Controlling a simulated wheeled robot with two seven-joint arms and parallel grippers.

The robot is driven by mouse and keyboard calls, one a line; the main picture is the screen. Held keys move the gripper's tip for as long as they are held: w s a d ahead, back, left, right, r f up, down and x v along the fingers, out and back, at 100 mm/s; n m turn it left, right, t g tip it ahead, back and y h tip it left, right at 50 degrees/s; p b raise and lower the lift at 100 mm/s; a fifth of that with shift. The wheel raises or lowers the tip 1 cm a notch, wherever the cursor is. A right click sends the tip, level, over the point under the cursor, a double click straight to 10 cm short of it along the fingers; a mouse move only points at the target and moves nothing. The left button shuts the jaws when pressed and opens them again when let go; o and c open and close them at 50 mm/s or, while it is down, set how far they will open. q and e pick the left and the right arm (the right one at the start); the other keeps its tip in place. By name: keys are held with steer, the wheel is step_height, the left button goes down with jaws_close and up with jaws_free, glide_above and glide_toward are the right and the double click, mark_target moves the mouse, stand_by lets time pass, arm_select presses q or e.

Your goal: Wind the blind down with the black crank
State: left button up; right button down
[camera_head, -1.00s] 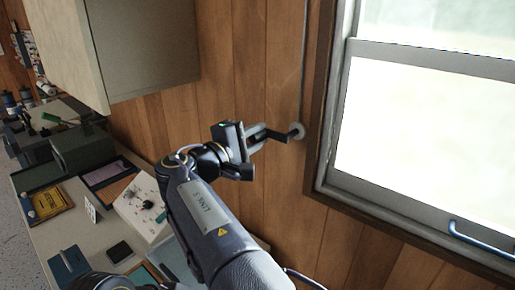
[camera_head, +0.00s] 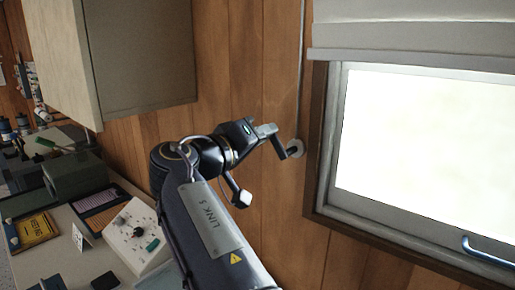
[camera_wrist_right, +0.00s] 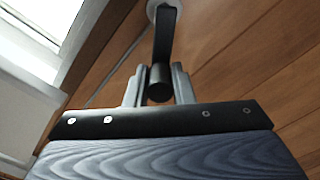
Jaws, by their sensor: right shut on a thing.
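The black crank (camera_head: 282,148) is mounted on a round pale wall boss (camera_head: 296,147) on the wood wall, left of the window. My right gripper (camera_head: 268,131) is at the crank's handle end, up and left of the boss. In the right wrist view the fingers (camera_wrist_right: 158,85) are shut around the black crank handle (camera_wrist_right: 160,80), with the crank arm (camera_wrist_right: 165,35) running up to the boss. The blind (camera_head: 410,32) is a grey-white sheet with a bottom bar, covering the top of the window. My left gripper is not in view.
A wall cabinet (camera_head: 145,50) hangs at the upper left. A blue window handle (camera_head: 485,250) sticks out at lower right.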

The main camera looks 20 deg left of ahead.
mark_target(293, 151)
steer(key=s+d+f+m+b, duration=0.1)
steer(key=d+m+b, duration=0.2)
steer(key=m+b, duration=0.4)
steer(key=s+d+m+b, duration=0.2)
steer(key=d+m+b, duration=0.3)
steer(key=m, duration=0.4)
step_height(293, 151, down, 6)
steer(key=m+b, duration=0.8)
steer(key=m, duration=0.7)
steer(key=shift+w+a+f, duration=0.15)
steer(key=shift+a+f, duration=0.05)
steer(key=shift+a, duration=0.1)
steer(key=c, duration=1.3)
jaws_free()
steer(key=shift+a, duration=0.1)
steer(key=shift+o, duration=0.2)
